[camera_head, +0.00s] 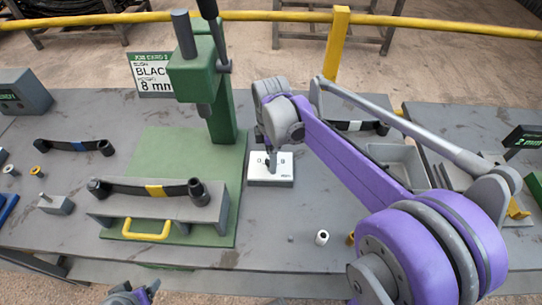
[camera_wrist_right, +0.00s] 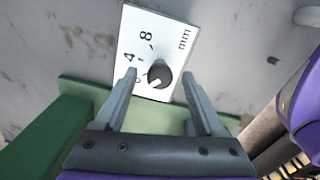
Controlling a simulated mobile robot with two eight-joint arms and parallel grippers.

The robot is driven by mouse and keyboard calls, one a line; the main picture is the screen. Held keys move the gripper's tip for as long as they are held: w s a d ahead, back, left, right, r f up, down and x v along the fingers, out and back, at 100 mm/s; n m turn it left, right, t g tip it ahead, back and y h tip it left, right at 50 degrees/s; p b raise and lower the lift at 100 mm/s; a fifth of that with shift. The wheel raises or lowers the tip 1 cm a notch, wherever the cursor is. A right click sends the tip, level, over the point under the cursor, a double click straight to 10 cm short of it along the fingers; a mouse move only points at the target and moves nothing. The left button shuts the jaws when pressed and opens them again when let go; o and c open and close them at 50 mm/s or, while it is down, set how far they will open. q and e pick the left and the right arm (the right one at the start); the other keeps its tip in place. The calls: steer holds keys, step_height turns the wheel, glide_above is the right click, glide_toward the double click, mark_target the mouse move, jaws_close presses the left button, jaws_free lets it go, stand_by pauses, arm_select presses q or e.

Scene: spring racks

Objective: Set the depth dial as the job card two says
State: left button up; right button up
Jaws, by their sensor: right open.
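The job card (camera_head: 152,75) stands behind the green press; it reads black and 8 mm, with smaller lines hard to read. The depth dial is a dark round knob (camera_wrist_right: 160,73) on a white plate (camera_wrist_right: 133,33) marked 4, 8 and mm. A pale mark on the knob points to the lower left in the right wrist view, away from the 8. The plate tops a small grey box (camera_head: 271,183) right of the press. My right gripper (camera_wrist_right: 159,76) is open, its fingers either side of the knob, apart from it. My left gripper (camera_head: 135,293) shows only partly at the bottom edge.
The green press (camera_head: 193,145) stands left of the dial, with a leaf spring (camera_head: 153,190) on its grey block. My right arm covers much of the right side. A yellow rail (camera_head: 420,28) runs behind.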

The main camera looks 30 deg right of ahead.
jaws_close()
stand_by(0.3)
steer(key=shift+m, duration=0.3)
steer(key=m, duration=0.9)
steer(key=shift+m, duration=0.4)
steer(key=m, duration=0.5)
steer(key=shift+a, duration=0.1)
steer(key=shift+m, duration=2.3)
